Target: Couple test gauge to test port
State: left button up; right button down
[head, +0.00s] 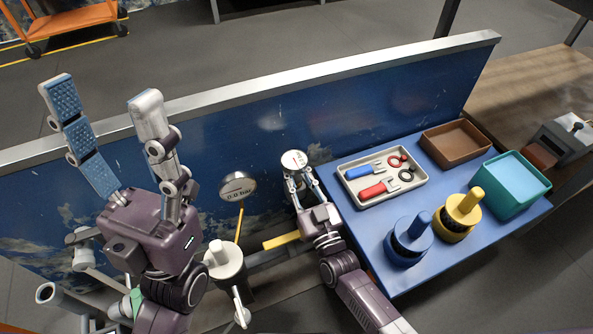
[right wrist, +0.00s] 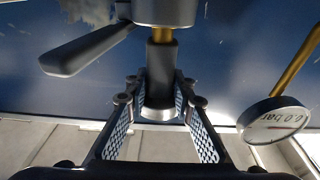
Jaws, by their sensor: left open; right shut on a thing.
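A small round gauge (head: 294,160) with a white face sits at the fingertips of my right gripper (head: 299,182). In the right wrist view a dark cylinder with a flared end, the gauge's body (right wrist: 161,88), stands between the fingers of the gripper (right wrist: 158,100), which is shut on it. The cylinder lines up with a brass stem (right wrist: 162,35) on a grey fitting (right wrist: 165,12) with a lever. They appear to meet; I cannot tell whether they are locked. I cannot single out the test port in the head view. My left gripper (head: 107,125) is open, empty and raised.
A larger gauge reading 0.0 bar (head: 237,187) stands on a yellow stem left of my right gripper. A pale pipe fitting (head: 224,258) stands below it. A blue panel (head: 260,125) runs behind. At right, a blue table (head: 372,243) holds a tool tray (head: 424,178), bins and knobbed pots.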

jog(key=shift+f, duration=0.15)
jog(key=c, duration=2.1)
grip_release()
jog(key=o, duration=0.5)
jog(key=shift+f, duration=0.15)
jog(key=shift+s, duration=0.1)
jog(key=shift+r+p, duration=0.7)
jog(key=shift+r, duration=0.1)
jog(key=c, duration=1)
grip_shut()
